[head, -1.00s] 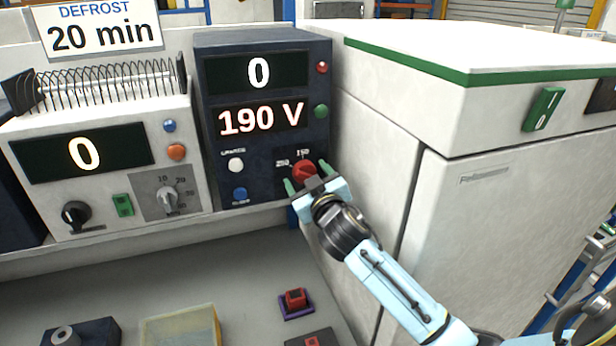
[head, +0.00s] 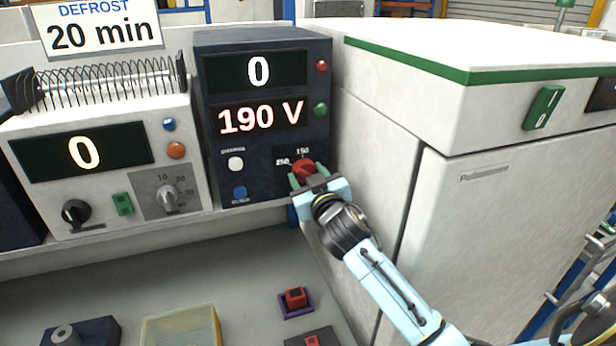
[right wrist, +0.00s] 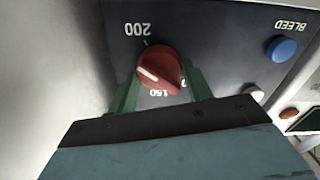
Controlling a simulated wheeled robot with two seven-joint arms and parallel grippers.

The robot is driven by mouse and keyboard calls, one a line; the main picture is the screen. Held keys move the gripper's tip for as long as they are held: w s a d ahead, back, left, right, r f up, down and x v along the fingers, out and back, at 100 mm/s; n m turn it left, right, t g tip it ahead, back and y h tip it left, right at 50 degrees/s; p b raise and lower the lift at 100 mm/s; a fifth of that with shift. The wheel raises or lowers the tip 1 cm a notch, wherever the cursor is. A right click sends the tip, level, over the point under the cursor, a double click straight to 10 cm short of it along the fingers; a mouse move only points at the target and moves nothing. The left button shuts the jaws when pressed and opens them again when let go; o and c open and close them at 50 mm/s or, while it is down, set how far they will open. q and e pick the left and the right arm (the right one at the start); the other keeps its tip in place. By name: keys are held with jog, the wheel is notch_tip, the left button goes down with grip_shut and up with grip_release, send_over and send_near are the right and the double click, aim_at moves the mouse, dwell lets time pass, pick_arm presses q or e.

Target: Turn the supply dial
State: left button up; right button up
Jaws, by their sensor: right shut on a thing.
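The supply dial is a red knob (head: 304,169) low on the right of the dark blue supply unit (head: 262,185). Its marks 150 and 250 show in the head view; the unit's display reads 190 V, with 0 above it. In the right wrist view the red knob (right wrist: 159,71) has a white pointer line, with 200 and 150 printed around it. My right gripper (head: 306,180) is shut on the knob, its green fingers (right wrist: 160,90) on either side. The fingers and palm hide part of the scale. My left gripper is not in view.
A white unit with a grey dial (head: 168,197) and a display reading 0 stands left. A white cabinet (head: 500,230) stands close on the right. A blue BLEED button (right wrist: 282,48) is near.

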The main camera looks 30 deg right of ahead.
jog(key=shift+m+p, duration=0.45)
jog(key=shift+m, duration=1.75)
jog(key=o, duration=1)
jog(key=shift+c, duration=0.2)
jog(key=b+v, duration=0.1)
jog(key=v, duration=1.2)
jog(key=shift+s+b, duration=0.25)
jog(key=shift+b, duration=0.15)
